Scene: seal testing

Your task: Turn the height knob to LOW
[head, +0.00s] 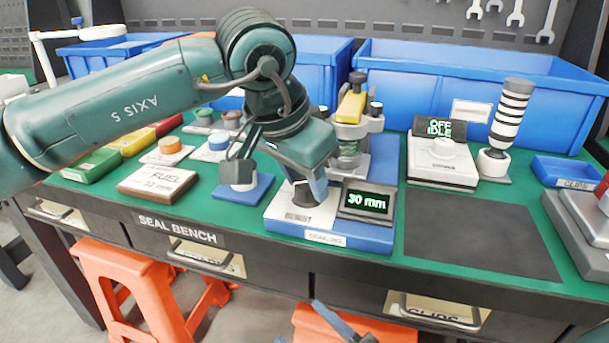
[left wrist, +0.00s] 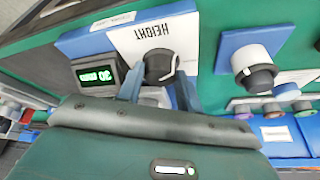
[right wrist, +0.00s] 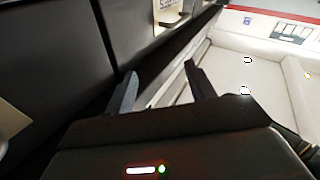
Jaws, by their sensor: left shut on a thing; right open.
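The height knob (left wrist: 160,66) is dark and round with a light mark, on a white plate (left wrist: 135,40) printed HEIGHT. My left gripper (head: 308,192) is over this plate on the blue seal jig (head: 345,238). In the left wrist view its two fingers (left wrist: 158,88) are on either side of the knob, shut on it. They hide part of the knob, and no LOW mark can be read. The display (head: 368,202) beside it reads 30 mm. My right gripper (head: 343,322) is open and empty, low in front of the bench; it also shows in the right wrist view (right wrist: 162,88).
A second knob on a blue base (head: 245,190) stands left of the jig, and a yellow-topped clamp (head: 350,108) behind it. A tester reading OFF IDLE (head: 440,160) is further right. The dark mat (head: 480,235) is clear. Orange stools (head: 130,285) stand below the bench.

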